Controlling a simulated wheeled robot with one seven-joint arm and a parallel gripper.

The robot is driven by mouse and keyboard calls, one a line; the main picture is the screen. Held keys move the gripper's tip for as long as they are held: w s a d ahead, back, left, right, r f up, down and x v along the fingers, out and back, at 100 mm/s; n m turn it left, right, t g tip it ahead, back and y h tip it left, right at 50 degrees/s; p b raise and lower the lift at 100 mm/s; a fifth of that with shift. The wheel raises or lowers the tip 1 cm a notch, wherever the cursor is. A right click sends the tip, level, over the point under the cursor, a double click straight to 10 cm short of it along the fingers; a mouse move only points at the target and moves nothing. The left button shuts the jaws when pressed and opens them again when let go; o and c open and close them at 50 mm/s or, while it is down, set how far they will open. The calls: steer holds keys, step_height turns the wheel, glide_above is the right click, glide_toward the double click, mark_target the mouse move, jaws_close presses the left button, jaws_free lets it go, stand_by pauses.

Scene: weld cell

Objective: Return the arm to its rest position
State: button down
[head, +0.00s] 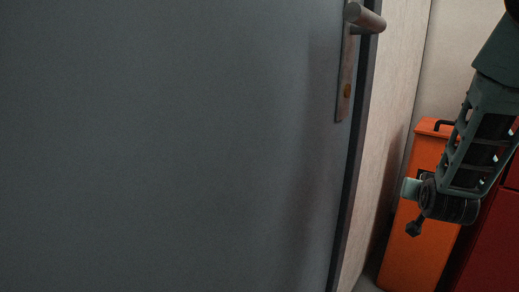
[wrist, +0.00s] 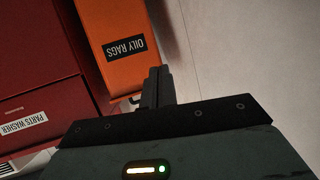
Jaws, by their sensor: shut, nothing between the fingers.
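My gripper (wrist: 158,72) shows in the wrist view with its two dark fingers together and nothing between them. It points toward the floor and wall beside an orange bin. In the head view my arm hangs down along the right side, in front of the orange bin and a red cabinet. The fingers cannot be made out clearly there.
A grey door (head: 170,150) with a lever handle (head: 364,18) fills most of the head view. The orange bin (wrist: 116,22), labelled OILY RAGS, stands beside the red parts washer (wrist: 40,65). A pale wall (wrist: 250,50) is at the right in the wrist view.

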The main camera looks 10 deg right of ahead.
steer(key=s+a+f+n+g+y, duration=0.2)
steer(key=s+a+n+g+y, duration=0.2)
steer(key=s+a, duration=0.4)
steer(key=s+a+f+n+g+y, duration=0.2)
steer(key=s+a+n+g+y, duration=0.15)
steer(key=s+a, duration=0.4)
steer(key=s+a+r+n+g+p, duration=0.1)
steer(key=s+a+r+p, duration=0.3)
steer(key=r+p, duration=0.7)
steer(key=s+a+r+n+g+p, duration=0.1)
steer(key=s+a+r+n+p, duration=0.3)
steer(key=a+r+p, duration=0.5)
steer(key=s+a+r+n+g+p, duration=0.1)
steer(key=s+a+r+p, duration=0.3)
steer(key=r+p, duration=0.8)
step_height(320, 180, up, 3)
steer(key=a+n, duration=0.1)
steer(key=a, duration=0.1)
steer(key=shift+a+f+n+g+p, duration=0.15)
steer(key=shift+a+n+g+p, duration=0.15)
steer(key=shift+a+n+g, duration=0.1)
steer(key=shift+s, duration=0.1)
